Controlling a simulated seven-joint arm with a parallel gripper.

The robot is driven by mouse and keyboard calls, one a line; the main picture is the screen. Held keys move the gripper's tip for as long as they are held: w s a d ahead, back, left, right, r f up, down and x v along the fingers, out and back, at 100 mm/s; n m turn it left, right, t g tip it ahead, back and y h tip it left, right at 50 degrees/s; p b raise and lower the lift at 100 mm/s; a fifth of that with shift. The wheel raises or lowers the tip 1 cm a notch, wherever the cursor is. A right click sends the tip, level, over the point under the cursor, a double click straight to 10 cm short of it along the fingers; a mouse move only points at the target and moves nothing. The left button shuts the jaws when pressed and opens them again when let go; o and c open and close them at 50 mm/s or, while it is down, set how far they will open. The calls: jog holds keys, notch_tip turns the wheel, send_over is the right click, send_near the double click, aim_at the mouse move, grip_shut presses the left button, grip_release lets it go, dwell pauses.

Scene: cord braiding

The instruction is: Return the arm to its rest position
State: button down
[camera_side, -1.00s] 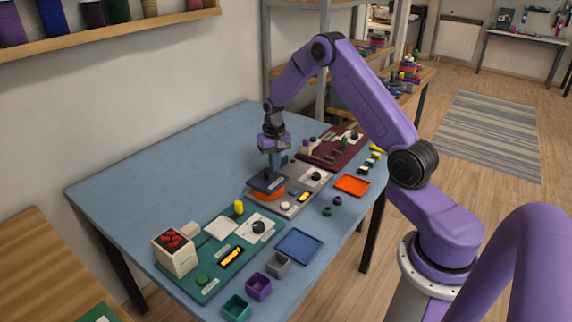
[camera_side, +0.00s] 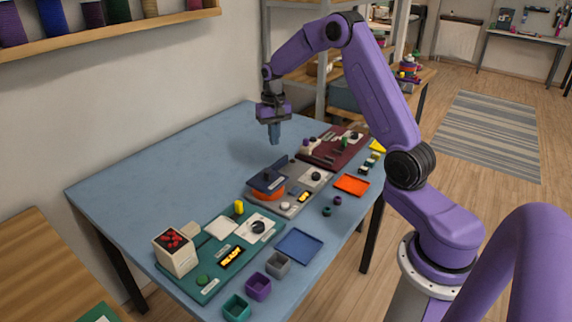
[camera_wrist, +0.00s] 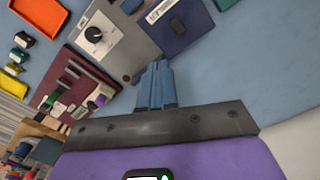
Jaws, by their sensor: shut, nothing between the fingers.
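My gripper (camera_side: 274,133) hangs above the blue table in the side view, fingers pointing down and closed together, with nothing between them. It is clear of the table and stands behind and above the grey board (camera_side: 291,207) with the orange round part (camera_side: 268,190) under a dark blue plate (camera_side: 267,178). In the wrist view the closed blue fingers (camera_wrist: 157,85) point toward the grey board (camera_wrist: 120,45) and the dark blue plate (camera_wrist: 182,25).
The blue table (camera_side: 170,165) is bare at the back left. A maroon board (camera_side: 325,152) lies behind the grey one, a green board (camera_side: 210,278) in front. An orange tray (camera_side: 351,184), a blue tray (camera_side: 299,246) and small open boxes (camera_side: 259,287) lie along the near side.

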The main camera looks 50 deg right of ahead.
jog(key=shift+r, duration=0.15)
jog(key=s+a+r+n, duration=0.35)
jog(key=s+a, duration=0.35)
jog(key=a, duration=0.3)
jog(key=s+a+r+n, duration=0.3)
jog(key=s+a+n, duration=0.25)
jog(key=a, duration=0.45)
jog(key=s+a+n, duration=0.1)
jog(key=s+n, duration=0.8)
jog(key=s, duration=1.5)
jog(key=shift+a+n, duration=0.3)
jog(key=shift+a, duration=0.05)
